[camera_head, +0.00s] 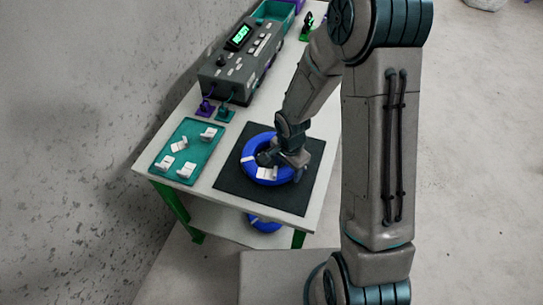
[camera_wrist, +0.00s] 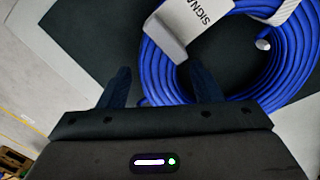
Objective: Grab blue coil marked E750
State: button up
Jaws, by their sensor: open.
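A blue coil (camera_head: 248,151) lies on a black mat on the white table, with a white label (camera_head: 267,173) on its near side. A second blue coil (camera_head: 264,224) sits on the lower shelf, partly hidden by the tabletop. My gripper (camera_head: 277,157) is above the upper coil and covers part of it. In the wrist view my gripper (camera_wrist: 165,85) is open, its dark fingers apart, with the blue coil (camera_wrist: 160,62) beyond and to the right. A label on this coil (camera_wrist: 205,20) reads "SIGNA", cut off. I cannot read E750 on either coil.
A teal tray (camera_head: 172,147) with several white tags lies left of the black mat (camera_head: 232,178). A grey device (camera_head: 240,62) with a green display stands behind, by the wall. Floor to the right is clear.

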jog(key=shift+f, duration=0.3)
jog(key=shift+c, duration=0.3)
jog(key=c, duration=1)
grip_shut()
jog(key=shift+r, duration=0.15)
